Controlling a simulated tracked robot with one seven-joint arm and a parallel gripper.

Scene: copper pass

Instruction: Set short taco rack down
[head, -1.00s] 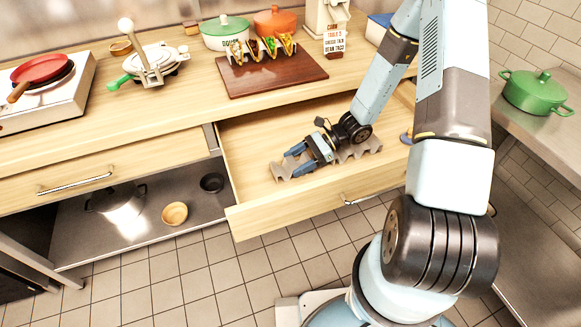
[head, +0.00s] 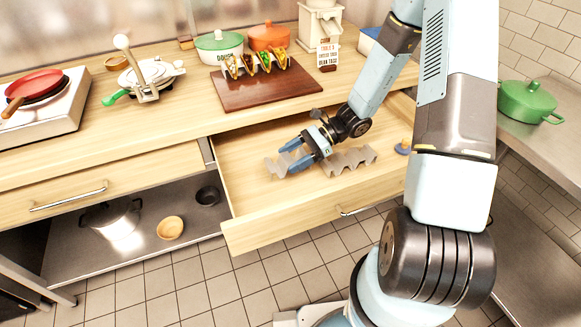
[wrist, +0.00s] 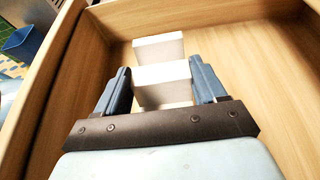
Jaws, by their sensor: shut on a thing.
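My gripper (head: 294,157) is inside the open drawer (head: 240,190). It is shut on the short taco rack (head: 274,168), a small grey zigzag piece at its fingertips; the fingers hide part of it. In the wrist view the rack (wrist: 160,72) shows as pale upright panels between the two blue fingers (wrist: 161,90). I cannot tell whether the rack touches the drawer floor. A longer grey zigzag rack (head: 350,160) lies in the drawer just to the right of my gripper.
A brown board (head: 268,90) with filled tacos (head: 258,62) stands on the counter behind the drawer. A hot plate (head: 45,105) and a press (head: 148,78) are further left. The drawer's left and front floor are bare. A small blue-grey item (head: 402,149) lies at its right.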

